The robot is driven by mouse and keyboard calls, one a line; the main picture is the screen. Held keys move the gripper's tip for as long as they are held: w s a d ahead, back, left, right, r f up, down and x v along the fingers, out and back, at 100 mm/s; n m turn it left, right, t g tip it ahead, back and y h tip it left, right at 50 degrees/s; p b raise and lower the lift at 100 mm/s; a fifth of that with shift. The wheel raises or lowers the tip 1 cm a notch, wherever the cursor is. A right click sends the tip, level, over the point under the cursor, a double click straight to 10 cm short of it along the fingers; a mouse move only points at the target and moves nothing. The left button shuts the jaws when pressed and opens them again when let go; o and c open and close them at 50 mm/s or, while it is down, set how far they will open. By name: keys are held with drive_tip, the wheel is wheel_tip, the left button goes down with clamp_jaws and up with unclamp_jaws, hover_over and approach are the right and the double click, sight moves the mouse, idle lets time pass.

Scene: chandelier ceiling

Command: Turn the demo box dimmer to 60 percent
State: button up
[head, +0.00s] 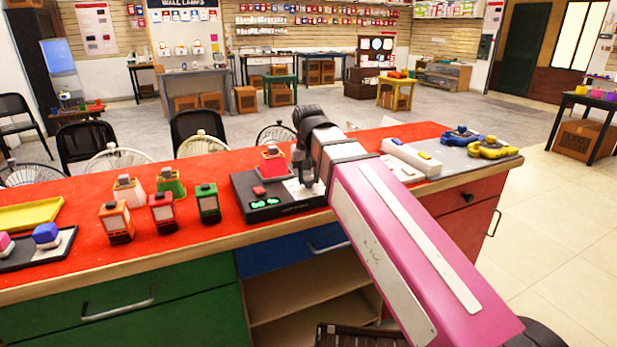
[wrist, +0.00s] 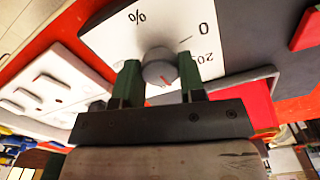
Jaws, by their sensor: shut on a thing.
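The demo box (head: 258,213) is a dark box on the red counter, with a white dial plate (wrist: 118,40) on top. The round grey dimmer knob (wrist: 159,70) rises from the plate and sits between the two green fingers of my gripper (wrist: 158,78). The gripper is shut on the knob. A red mark on the knob points toward the bottom of the wrist view, toward the gripper side. The plate shows "%", "0" and a partly legible "20"; the rest of the scale is hidden by my gripper. In the head view my gripper (head: 305,178) reaches down onto the box.
A red button (head: 259,191) and green-lit indicators (head: 265,203) are on the box. Red counter is bare in front of the lanterns.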

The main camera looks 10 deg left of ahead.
sight(308, 178)
drive_tip(key=m, duration=0.5)
idle(0.5)
drive_tip(key=o, duration=0.9)
wheel_tip(308, 178, up, 11)
drive_tip(key=shift+f, duration=0.1)
idle(0.5)
